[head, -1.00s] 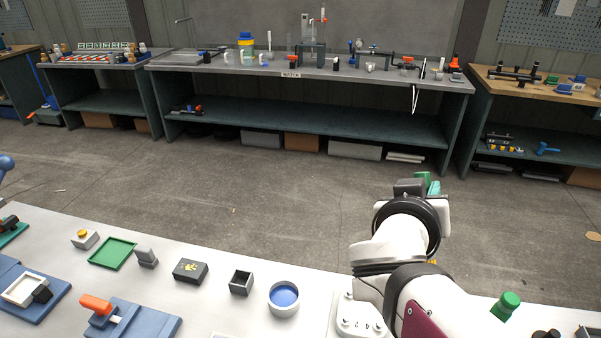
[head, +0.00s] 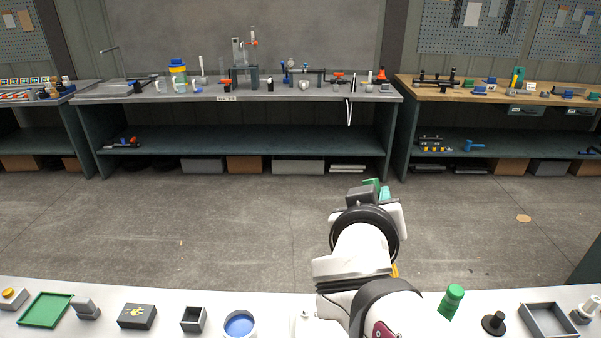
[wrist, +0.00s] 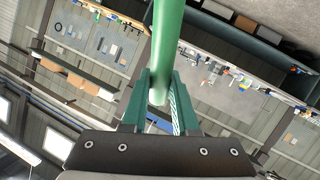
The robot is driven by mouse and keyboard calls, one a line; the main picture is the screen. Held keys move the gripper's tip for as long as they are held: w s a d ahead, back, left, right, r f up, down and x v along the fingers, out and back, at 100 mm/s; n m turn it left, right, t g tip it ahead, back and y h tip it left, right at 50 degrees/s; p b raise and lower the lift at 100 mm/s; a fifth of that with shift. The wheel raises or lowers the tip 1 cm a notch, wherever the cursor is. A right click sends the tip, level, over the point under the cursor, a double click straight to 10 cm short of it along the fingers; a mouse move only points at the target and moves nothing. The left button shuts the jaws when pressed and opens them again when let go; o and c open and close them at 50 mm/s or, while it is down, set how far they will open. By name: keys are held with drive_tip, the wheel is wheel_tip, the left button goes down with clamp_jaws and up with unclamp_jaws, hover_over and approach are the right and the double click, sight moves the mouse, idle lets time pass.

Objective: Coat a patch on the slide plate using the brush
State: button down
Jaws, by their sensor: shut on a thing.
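My gripper (head: 378,190) is raised on the far side of my arm, over the floor gap beyond the near table. In the wrist view my gripper (wrist: 159,78) has its green fingers shut on a thick green rod-like handle (wrist: 168,35), taken to be the brush's. The handle runs up out of that picture, so any bristles are hidden. In the head view my wrist mostly hides the held thing. A round dish with blue content (head: 239,325) stands on the near table, left of my arm. I cannot pick out the slide plate.
The near table (head: 270,300) holds a green tray (head: 45,310), a dark box with a yellow hand mark (head: 137,316), a square cup (head: 193,319), a green-topped item (head: 451,302) and a grey tray (head: 549,320). Benches stand beyond open floor (head: 200,230).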

idle(0.3)
drive_tip(key=w+a+f, duration=0.1)
drive_tip(key=a+f, duration=0.3)
drive_tip(key=a, duration=0.4)
drive_tip(key=w+a+f, duration=0.1)
drive_tip(key=a+f, duration=0.4)
drive_tip(key=a, duration=0.4)
drive_tip(key=s+a+f+n, duration=0.1)
drive_tip(key=s+a+f, duration=0.8)
drive_tip(key=a+f, duration=0.4)
drive_tip(key=shift+s+a+t, duration=0.15)
drive_tip(key=shift+a+t, duration=0.15)
drive_tip(key=shift+a, duration=0.45)
drive_tip(key=shift+f, duration=0.1)
